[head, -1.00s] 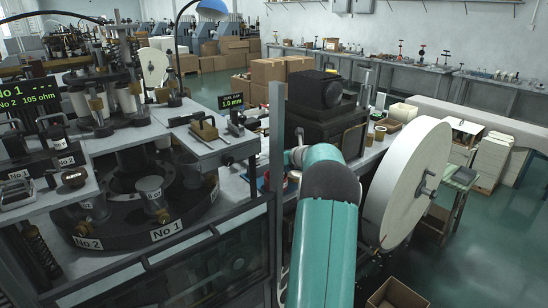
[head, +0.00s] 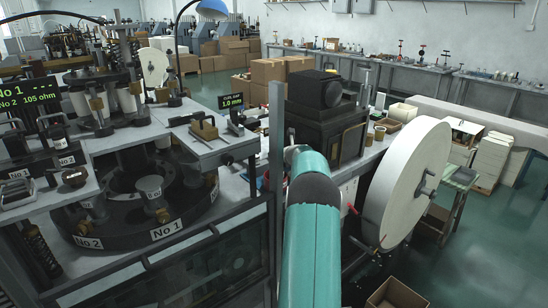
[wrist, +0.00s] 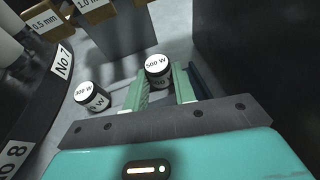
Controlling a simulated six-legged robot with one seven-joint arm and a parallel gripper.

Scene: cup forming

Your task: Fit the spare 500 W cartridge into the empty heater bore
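A short dark cylinder with a white top marked 500 W (wrist: 158,66) stands on the grey surface in the wrist view. My gripper (wrist: 160,80) has its two green fingers apart, their tips close to either side of this cartridge. I cannot tell whether they touch it. A similar cartridge (wrist: 91,96), its label seeming to read 300 W, stands to the left, clear of the fingers. In the head view my teal arm hides the gripper and the cartridges. I cannot pick out the empty heater bore in either view.
A dark curved ring with No 7 and No 8 labels (wrist: 62,65) lies left of the cartridges. Blocks marked 0.5 mm (wrist: 42,20) and 1.0 mm (wrist: 90,10) sit beyond.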

